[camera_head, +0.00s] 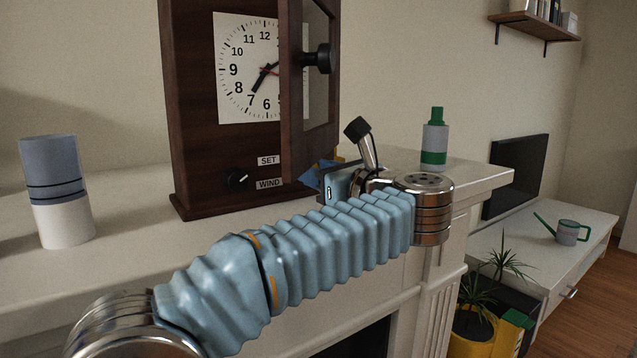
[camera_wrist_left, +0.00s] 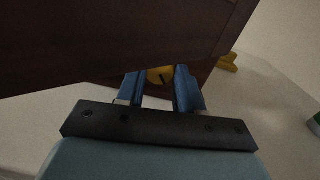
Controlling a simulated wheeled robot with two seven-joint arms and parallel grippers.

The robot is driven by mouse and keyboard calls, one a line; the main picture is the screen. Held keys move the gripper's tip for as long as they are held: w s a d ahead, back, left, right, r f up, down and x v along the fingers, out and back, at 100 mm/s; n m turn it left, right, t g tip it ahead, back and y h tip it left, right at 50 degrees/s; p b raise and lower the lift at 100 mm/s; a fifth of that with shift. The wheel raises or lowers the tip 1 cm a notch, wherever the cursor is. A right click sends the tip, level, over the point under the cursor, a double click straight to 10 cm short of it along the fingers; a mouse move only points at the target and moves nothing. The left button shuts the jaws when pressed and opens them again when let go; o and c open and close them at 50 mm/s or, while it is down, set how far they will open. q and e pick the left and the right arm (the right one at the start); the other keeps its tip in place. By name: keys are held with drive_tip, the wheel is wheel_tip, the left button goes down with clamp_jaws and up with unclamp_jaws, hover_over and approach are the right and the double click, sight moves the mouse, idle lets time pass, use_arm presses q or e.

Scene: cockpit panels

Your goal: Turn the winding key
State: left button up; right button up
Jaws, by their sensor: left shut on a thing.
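A dark wooden clock (camera_head: 190,110) stands on the mantel, its glazed door (camera_head: 318,95) swung open. A black knob (camera_head: 237,178) is on its lower front, by the SET and WIND labels (camera_head: 269,183). My left arm reaches across from the left, and its blue-fingered gripper (camera_head: 318,178) is at the clock's lower right, partly hidden behind the wrist. In the left wrist view, the fingers (camera_wrist_left: 160,88) are shut on a round brass-yellow piece with a dark slot, apparently the winding key (camera_wrist_left: 160,75). How it sits in the clock is hidden. My right gripper is not in view.
A blue and white cylinder (camera_head: 58,190) stands on the mantel at left. A grey and green bottle (camera_head: 435,140) stands at the right end. The open door is close above my gripper. A yellow object (camera_wrist_left: 228,62) lies beyond the clock in the wrist view.

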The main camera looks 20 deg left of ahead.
use_arm(q)
drive_tip(key=shift+m, duration=1.2)
drive_tip(key=o, duration=1)
drive_tip(key=shift+d, duration=0.15)
drive_tip(key=b+v, duration=0.2)
drive_tip(key=v, duration=1.1)
drive_tip(key=shift+s+d, duration=0.2)
drive_tip(key=shift+s, duration=0.05)
